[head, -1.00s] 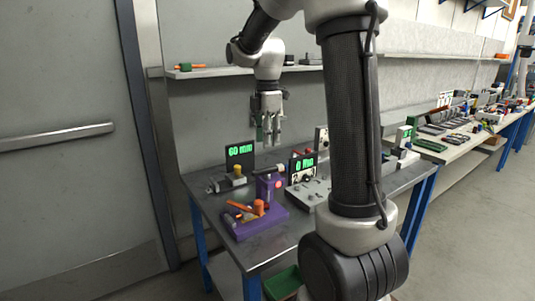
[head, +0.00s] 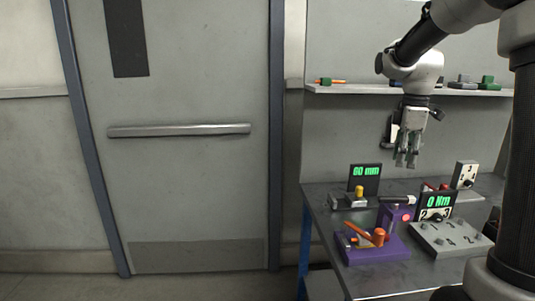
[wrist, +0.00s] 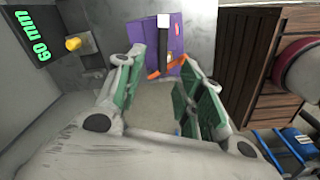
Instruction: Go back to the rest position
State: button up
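My gripper (head: 407,160) hangs fingers down above the metal workbench (head: 325,222) in the head view. In the wrist view, my gripper (wrist: 158,85) shows its green-lined fingers spread apart with nothing between them. Below it on the bench stands a purple fixture (head: 370,252) with an orange handle; it also shows in the wrist view (wrist: 171,27), beyond the fingertips. My gripper is apart from the fixture and the bench.
A 60 mm display (head: 364,179) and a 0 Nm display (head: 437,205) stand on the bench, beside a grey panel (head: 450,240). A wall shelf (head: 360,89) with small items runs behind my arm. A closed grey door (head: 185,190) is at left.

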jog(key=s+a+m+t, duration=0.2)
jog(key=s+m, duration=0.4)
jog(key=s, duration=0.6)
jog(key=s+a+m+t, duration=0.2)
jog(key=s+m, duration=0.5)
jog(key=s, duration=0.5)
jog(key=shift+a, duration=0.55)
